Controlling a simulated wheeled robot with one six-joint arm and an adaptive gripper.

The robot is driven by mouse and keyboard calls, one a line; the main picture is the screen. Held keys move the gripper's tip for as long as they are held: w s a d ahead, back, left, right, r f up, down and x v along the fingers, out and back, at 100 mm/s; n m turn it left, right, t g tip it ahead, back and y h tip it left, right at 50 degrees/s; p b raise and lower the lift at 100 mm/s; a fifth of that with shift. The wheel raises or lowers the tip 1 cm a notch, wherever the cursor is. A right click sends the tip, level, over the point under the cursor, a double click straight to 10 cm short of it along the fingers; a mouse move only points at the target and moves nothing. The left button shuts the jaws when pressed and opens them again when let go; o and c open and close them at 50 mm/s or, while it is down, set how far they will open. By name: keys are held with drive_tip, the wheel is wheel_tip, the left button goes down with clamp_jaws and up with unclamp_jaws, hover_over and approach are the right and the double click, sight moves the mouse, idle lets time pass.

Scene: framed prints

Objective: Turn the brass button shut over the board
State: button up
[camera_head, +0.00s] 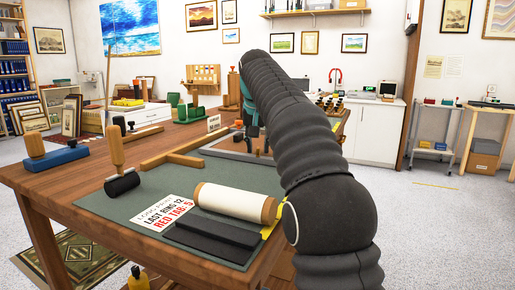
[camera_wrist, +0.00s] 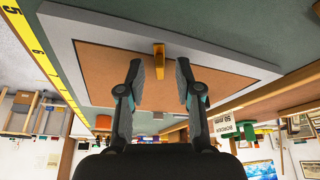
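The brass button (camera_wrist: 159,62) is a short yellow bar at the inner edge of the grey frame (camera_wrist: 90,35) in the wrist view. Its long side runs toward my gripper, and it appears to reach over the brown board (camera_wrist: 105,62); I cannot tell whether it lies flat on it. My gripper (camera_wrist: 159,72) is open, with one finger on each side of the button and a gap at both sides. In the head view the grey frame (camera_head: 222,153) lies on the table, partly hidden by my arm.
On the wooden table (camera_head: 60,185), a wooden corner fence (camera_head: 165,158) stands beside the frame. A cream roll (camera_head: 235,203), dark bars (camera_head: 212,238), a label card (camera_head: 165,213) and a black roller (camera_head: 122,184) lie nearer. A yellow ruler (camera_wrist: 40,55) runs along one side.

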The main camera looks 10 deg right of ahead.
drive_tip(key=shift+f, duration=0.1)
clamp_jaws()
drive_tip(key=shift+r+m+h+p, duration=0.3)
drive_tip(key=shift+m+p, duration=0.5)
drive_tip(key=shift+p, duration=0.4)
drive_tip(key=shift+m+p, duration=0.45)
drive_tip(key=shift+m, duration=0.05)
drive_tip(key=shift+d+f+m+g+h, duration=0.15)
drive_tip(key=shift+f+m+g+h, duration=0.15)
drive_tip(key=shift+m+h, duration=0.5)
unclamp_jaws()
drive_tip(key=shift+r, duration=0.15)
drive_tip(key=v, duration=0.7)
drive_tip(key=shift+r, duration=0.15)
